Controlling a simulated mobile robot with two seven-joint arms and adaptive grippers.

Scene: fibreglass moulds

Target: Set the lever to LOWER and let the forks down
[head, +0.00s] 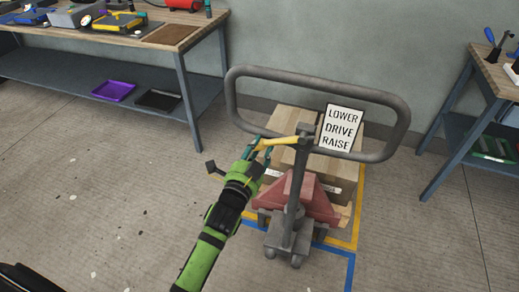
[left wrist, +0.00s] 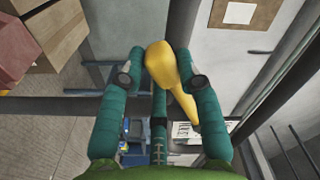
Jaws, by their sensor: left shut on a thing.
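A pallet truck with a grey loop handle (head: 232,98) and a red body (head: 290,192) stands at the centre right. A yellow lever (head: 284,141) sticks out leftward from its post, roughly level; it also shows in the left wrist view (left wrist: 158,62). My left gripper (head: 262,146) is shut on the lever's outer end, with green fingers on either side of it (left wrist: 164,78). A sign (head: 340,128) beside the post reads LOWER, DRIVE, RAISE from top to bottom. The forks are hidden under the load. My right gripper is out of view.
Yellow (head: 357,200) and blue (head: 350,270) floor lines run around the truck. A workbench (head: 120,38) with tools and trays stands at the back left, another (head: 492,78) at the right edge. A grey wall is behind. The floor at left front is clear.

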